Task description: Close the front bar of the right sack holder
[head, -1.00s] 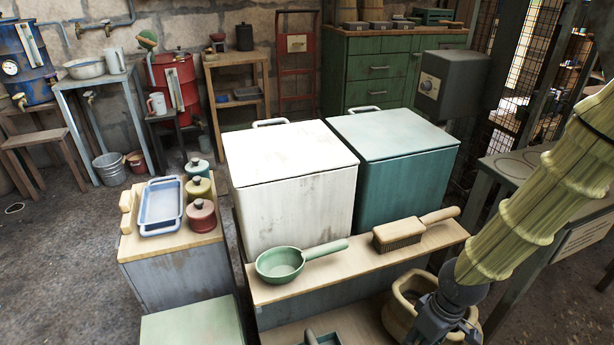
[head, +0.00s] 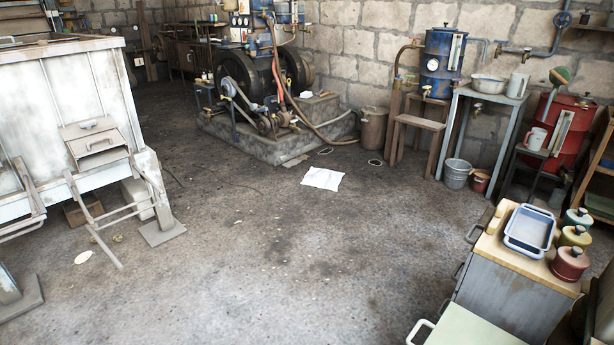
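The right sack holder (head: 120,210) is a thin grey metal frame on the front of the big white machine (head: 60,90) at the left. It sits below a grey spout box (head: 96,143) with a handle on top. One long bar (head: 93,222) slants down and toward me, with its lower end free in the air. Other bars run across to the right near the machine's leg. I cannot tell exactly how the bars are hinged. Another similar frame, the left holder (head: 22,205), is partly cut off at the left edge. My gripper is out of view.
Open concrete floor (head: 230,250) lies before the machine, with a white sheet (head: 322,179) on it. The engine (head: 265,85) stands on a block at the back. A grey cabinet (head: 510,295) with a tray and pots is at lower right. The machine's foot plate (head: 162,233) stands near the holder.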

